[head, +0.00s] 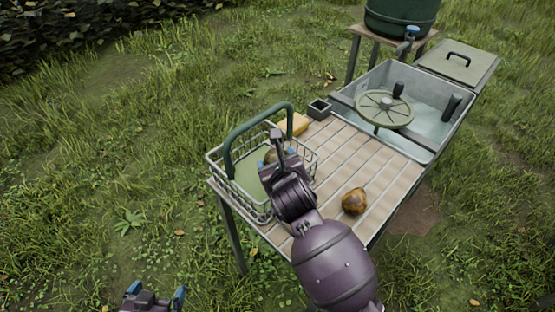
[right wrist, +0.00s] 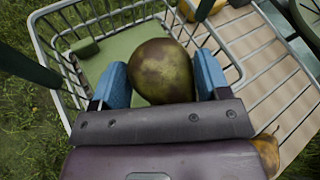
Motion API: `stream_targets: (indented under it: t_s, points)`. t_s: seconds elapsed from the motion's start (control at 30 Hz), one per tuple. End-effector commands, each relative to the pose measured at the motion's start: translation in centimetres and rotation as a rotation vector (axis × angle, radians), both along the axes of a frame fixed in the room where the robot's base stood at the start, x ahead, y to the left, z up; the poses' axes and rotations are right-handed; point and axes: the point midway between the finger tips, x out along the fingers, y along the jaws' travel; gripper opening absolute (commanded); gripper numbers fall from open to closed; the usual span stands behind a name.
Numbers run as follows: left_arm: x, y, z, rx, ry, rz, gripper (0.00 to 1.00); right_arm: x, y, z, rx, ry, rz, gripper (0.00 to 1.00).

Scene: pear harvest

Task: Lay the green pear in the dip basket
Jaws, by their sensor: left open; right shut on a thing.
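The green pear (right wrist: 163,70), greenish with brown russet, sits between the blue fingertips of my right gripper (right wrist: 162,82), which is shut on it. In the head view my right gripper (head: 278,158) is over the dip basket, and the pear (head: 270,156) is partly hidden by it. The dip basket (head: 252,182) is a wire basket with a green floor and a tall green handle, standing on the slatted table's left end. Its floor (right wrist: 113,50) shows beneath the pear in the wrist view. Whether the pear touches the floor I cannot tell. My left gripper (head: 156,292) is open and empty at the bottom edge, over grass.
A brown-orange pear (head: 354,201) lies on the slatted table (head: 345,150), right of my right arm.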

Motion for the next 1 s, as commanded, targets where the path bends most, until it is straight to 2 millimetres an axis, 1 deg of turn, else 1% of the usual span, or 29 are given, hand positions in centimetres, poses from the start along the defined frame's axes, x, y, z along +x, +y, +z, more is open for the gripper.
stream_targets:
  t_s: [0.3,0.33,0.4,0.5,0.77,0.87,0.97,1.0]
  points:
    - [0.0,0.0,-0.2,0.000,0.002,0.000,1.00,0.0,0.0,-0.6,0.000,-0.001,0.000,0.42]
    - [0.0,0.0,-0.2,0.000,0.001,0.000,1.00,0.0,0.0,-0.6,-0.001,0.000,0.000,0.71]
    - [0.1,0.0,-0.2,-0.001,0.000,-0.001,1.00,0.0,0.0,-0.6,0.000,0.000,0.000,0.82]
    - [0.1,0.0,-0.1,0.000,-0.001,-0.001,1.00,0.0,0.0,-0.6,0.000,0.000,0.000,0.95]
    - [0.3,-0.1,-0.1,0.000,-0.004,-0.002,1.00,0.0,0.0,-0.5,0.000,0.000,0.000,0.95]
    - [0.3,-0.1,0.1,0.000,-0.006,-0.002,1.00,0.0,0.0,0.0,0.001,-0.002,0.001,0.95]
    - [0.4,-0.1,0.6,0.000,-0.010,-0.002,1.00,0.0,0.0,1.1,0.001,-0.004,0.000,0.95]
    - [0.4,-0.1,0.6,0.000,-0.009,-0.002,1.00,-0.7,-0.2,1.0,0.001,-0.002,-0.001,0.95]
